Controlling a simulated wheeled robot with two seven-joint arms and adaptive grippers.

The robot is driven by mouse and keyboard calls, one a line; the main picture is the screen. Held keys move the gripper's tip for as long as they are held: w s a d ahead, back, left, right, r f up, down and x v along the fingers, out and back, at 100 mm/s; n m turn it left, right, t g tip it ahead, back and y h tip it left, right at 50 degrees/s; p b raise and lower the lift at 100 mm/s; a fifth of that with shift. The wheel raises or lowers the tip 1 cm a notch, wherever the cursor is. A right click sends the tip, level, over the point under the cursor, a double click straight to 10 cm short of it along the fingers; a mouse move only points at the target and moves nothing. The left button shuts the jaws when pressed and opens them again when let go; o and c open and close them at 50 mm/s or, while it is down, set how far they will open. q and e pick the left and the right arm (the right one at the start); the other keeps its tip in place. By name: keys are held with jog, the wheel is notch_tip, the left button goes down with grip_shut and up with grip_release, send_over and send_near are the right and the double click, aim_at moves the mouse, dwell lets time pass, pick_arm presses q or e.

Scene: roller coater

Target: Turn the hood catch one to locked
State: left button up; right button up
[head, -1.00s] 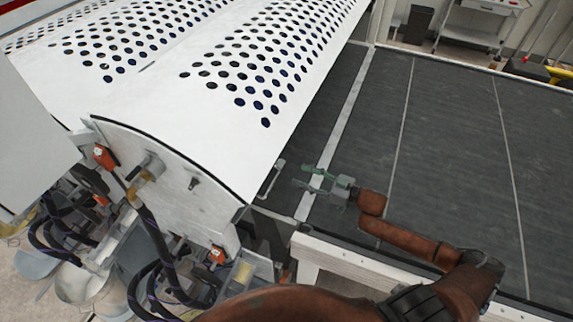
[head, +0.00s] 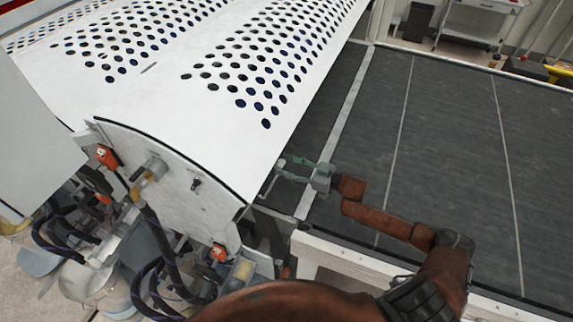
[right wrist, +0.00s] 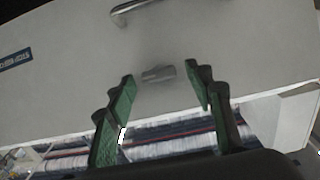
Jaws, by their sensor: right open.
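The white perforated hood (head: 150,100) fills the left of the head view. In the right wrist view its white front panel (right wrist: 230,45) carries a small grey catch (right wrist: 158,73), lying roughly sideways. I take this as the hood catch; it does not show in the head view. My right gripper (head: 281,168) is open beside the hood's right edge. In the right wrist view its green fingers (right wrist: 163,88) stand either side of the catch, apart from it, with nothing between them. My left gripper is not in view.
A metal bar handle (right wrist: 140,12) is on the panel above the catch. A dark conveyor bed (head: 450,160) lies right of the hood, with a white rail (head: 370,268) in front. Cables and orange-tagged fittings (head: 106,157) crowd the hood's end.

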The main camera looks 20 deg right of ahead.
jog(key=shift+c, duration=0.4)
jog(key=c, duration=1.1)
jog(key=shift+s+a+f+n+t+h+b, duration=0.15)
jog(key=shift+n+t+h+b, duration=1)
jog(key=shift+n+b, duration=1.2)
jog(key=shift+a+f+n+t+h+b, duration=0.25)
jog(key=shift+n+t+h+b, duration=0.85)
jog(key=shift+b, duration=2.05)
jog(key=shift+s+a+f+n+t+h+b, duration=0.15)
jog(key=shift+n+t+h+b, duration=0.4)
jog(key=shift+n+t+b, duration=1.55)
jog(key=shift+w+g+b, duration=0.1)
jog(key=shift+g+b, duration=0.35)
jog(key=shift+b, duration=0.2)
